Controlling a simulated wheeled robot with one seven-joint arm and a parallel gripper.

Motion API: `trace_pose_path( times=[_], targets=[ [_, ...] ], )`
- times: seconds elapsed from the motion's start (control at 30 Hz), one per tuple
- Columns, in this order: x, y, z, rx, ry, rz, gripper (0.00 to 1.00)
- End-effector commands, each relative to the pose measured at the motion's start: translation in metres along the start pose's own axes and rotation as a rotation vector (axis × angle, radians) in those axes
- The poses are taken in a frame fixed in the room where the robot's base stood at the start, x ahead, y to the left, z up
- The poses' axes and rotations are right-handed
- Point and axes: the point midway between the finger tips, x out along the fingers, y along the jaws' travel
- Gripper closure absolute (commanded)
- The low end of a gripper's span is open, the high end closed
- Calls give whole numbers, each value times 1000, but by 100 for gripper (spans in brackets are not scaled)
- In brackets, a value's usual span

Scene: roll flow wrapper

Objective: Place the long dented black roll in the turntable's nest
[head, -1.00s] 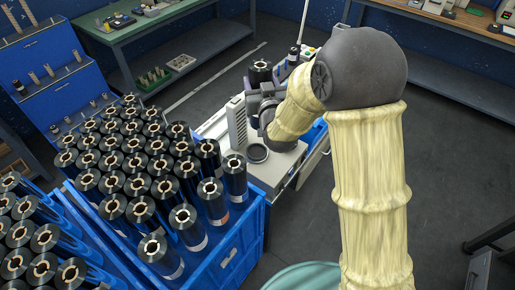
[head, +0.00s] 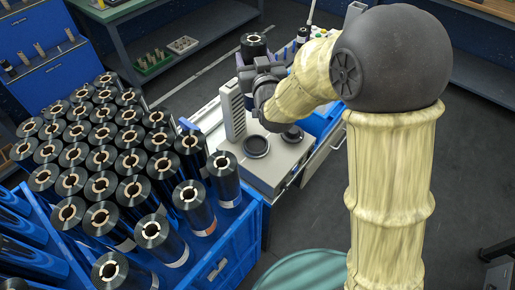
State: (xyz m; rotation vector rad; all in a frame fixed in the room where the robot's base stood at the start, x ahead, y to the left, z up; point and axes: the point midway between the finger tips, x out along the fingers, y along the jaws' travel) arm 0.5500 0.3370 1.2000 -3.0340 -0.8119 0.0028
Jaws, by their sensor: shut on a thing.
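My gripper (head: 246,71) is shut on a black roll (head: 254,47) with a pale core, held upright above the far end of the grey machine. The wrist covers the roll's lower part, so its length and any dent cannot be told. A round dark nest (head: 256,146) with a raised rim sits empty on the machine's grey top (head: 266,172), nearer to me than the gripper. A second, smaller dark round piece (head: 292,133) lies to its right, partly under my arm.
A blue crate (head: 236,234) full of upright black rolls (head: 130,161) stands left of the machine. A grey vented upright box (head: 232,112) rises beside the nest. A green-topped bench (head: 140,16) is at the back. Open floor lies right of my arm.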

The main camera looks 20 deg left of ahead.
Motion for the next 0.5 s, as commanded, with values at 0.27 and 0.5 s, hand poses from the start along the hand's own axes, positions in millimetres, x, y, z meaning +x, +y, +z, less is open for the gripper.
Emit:
trace_pose_path(
  times=[0.27,0.5],
  targets=[
    [0,0,65,0,6,0,100],
    [0,0,102,0,7,0,100]
  ],
)
